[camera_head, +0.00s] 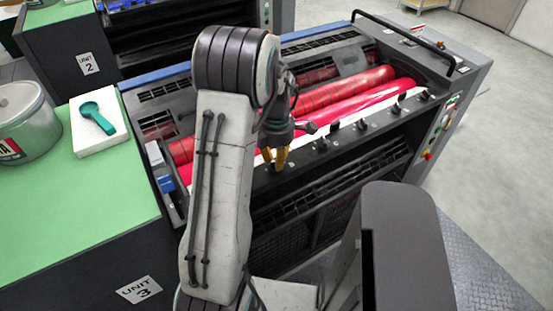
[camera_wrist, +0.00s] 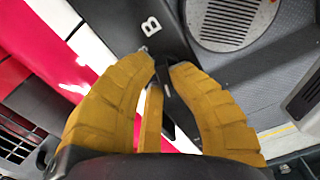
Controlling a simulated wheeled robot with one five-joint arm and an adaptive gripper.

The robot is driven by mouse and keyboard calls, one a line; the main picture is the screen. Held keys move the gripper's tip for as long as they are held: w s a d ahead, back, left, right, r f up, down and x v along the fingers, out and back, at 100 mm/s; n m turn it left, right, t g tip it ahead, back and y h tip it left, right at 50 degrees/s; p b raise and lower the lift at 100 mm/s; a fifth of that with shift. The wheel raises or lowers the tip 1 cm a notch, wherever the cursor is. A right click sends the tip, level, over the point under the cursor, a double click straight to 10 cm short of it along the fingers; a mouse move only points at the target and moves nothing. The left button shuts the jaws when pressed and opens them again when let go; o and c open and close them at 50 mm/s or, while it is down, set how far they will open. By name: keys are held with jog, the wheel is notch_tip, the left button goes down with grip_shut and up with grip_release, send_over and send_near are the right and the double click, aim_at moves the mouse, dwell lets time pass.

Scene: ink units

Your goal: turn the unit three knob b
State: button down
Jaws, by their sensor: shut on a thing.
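Unit three is the dark ink unit with red rollers (camera_head: 335,92) in the middle of the head view. Its sign (camera_head: 139,289) reads UNIT 3. A row of black knobs runs along its front bar. My gripper (camera_head: 275,158) is at the left part of that bar, with its yellow fingers pointing down. In the wrist view, a white letter B (camera_wrist: 151,25) is on the black bar just beyond the fingertips. My gripper (camera_wrist: 161,66) is shut on the dark knob b (camera_wrist: 163,76), which is mostly hidden between the yellow fingers.
Other knobs (camera_head: 362,124) stand to the right along the bar. A black rail (camera_head: 405,40) rises at the unit's right end. At left, a green top holds a tin (camera_head: 28,120) and a white block (camera_head: 99,135) with a teal tool. Unit two stands behind.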

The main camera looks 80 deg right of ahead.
jog(key=m+b, duration=0.1)
jog(key=m, duration=0.2)
jog(key=shift+f+m, duration=0.15)
jog(key=shift+m, duration=0.15)
jog(key=m+b, duration=0.1)
jog(key=m, duration=0.2)
jog(key=shift+s+m, duration=0.15)
jog(key=shift+m, duration=0.25)
jog(key=m+b, duration=0.1)
jog(key=m, duration=0.2)
jog(key=shift+m, duration=0.3)
jog(key=m, duration=0.3)
jog(key=shift+s+a+m+b, duration=0.1)
jog(key=shift+m+b, duration=0.2)
jog(key=shift+b, duration=0.05)
jog(key=m, duration=0.3)
jog(key=shift+m+b, duration=0.3)
jog(key=m, duration=0.3)
jog(key=shift+a+m, duration=0.15)
jog(key=shift+m, duration=0.15)
jog(key=m+b, duration=0.1)
jog(key=m, duration=0.3)
jog(key=shift+a+m, duration=0.15)
jog(key=shift+m, duration=1.85)
